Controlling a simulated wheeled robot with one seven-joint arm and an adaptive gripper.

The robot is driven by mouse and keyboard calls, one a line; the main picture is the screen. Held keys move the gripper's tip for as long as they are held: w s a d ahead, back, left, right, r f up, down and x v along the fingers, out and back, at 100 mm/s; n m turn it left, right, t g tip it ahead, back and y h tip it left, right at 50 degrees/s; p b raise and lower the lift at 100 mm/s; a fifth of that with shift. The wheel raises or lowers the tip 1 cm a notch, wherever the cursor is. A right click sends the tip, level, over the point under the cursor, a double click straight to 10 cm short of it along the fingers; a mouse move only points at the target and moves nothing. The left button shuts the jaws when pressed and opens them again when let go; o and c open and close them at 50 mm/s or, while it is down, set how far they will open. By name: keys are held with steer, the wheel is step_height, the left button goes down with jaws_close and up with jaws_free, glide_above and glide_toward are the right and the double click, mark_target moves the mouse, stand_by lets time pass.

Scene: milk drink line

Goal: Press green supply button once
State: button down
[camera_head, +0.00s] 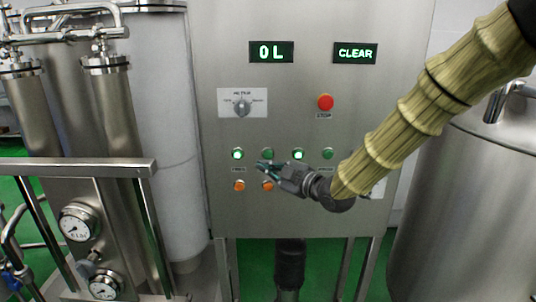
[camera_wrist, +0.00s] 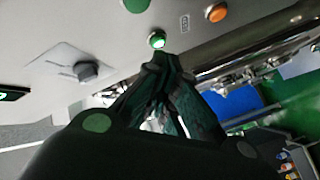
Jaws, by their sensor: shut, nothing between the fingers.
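A row of green buttons is on the steel panel in the head view. The leftmost green button (camera_head: 238,154) is lit, the second (camera_head: 267,153) is dark, the third (camera_head: 298,154) is lit and the rightmost (camera_head: 327,153) is dark. Their labels are too small to read, so I cannot tell which is the supply button. My gripper (camera_head: 262,166) is shut and empty, in front of the panel just below the second button. In the wrist view, the fingertips of my gripper (camera_wrist: 166,62) lie just below a lit green button (camera_wrist: 156,40); contact is not visible.
Orange buttons (camera_head: 239,185) sit below the green row. A red stop button (camera_head: 325,102), a selector knob (camera_head: 241,108) and displays reading "0 L" (camera_head: 271,52) and "CLEAR" (camera_head: 355,53) are higher. Steel tanks stand either side; a metal rail (camera_head: 80,167) is at left.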

mark_target(268, 156)
steer(key=shift+w, duration=2.75)
steer(key=shift+w, duration=0.1)
steer(key=shift+w, duration=0.3)
steer(key=shift+w, duration=0.45)
steer(key=shift+s, duration=0.1)
stand_by(0.5)
steer(key=shift+s+b, duration=0.6)
steer(key=shift+s, duration=0.2)
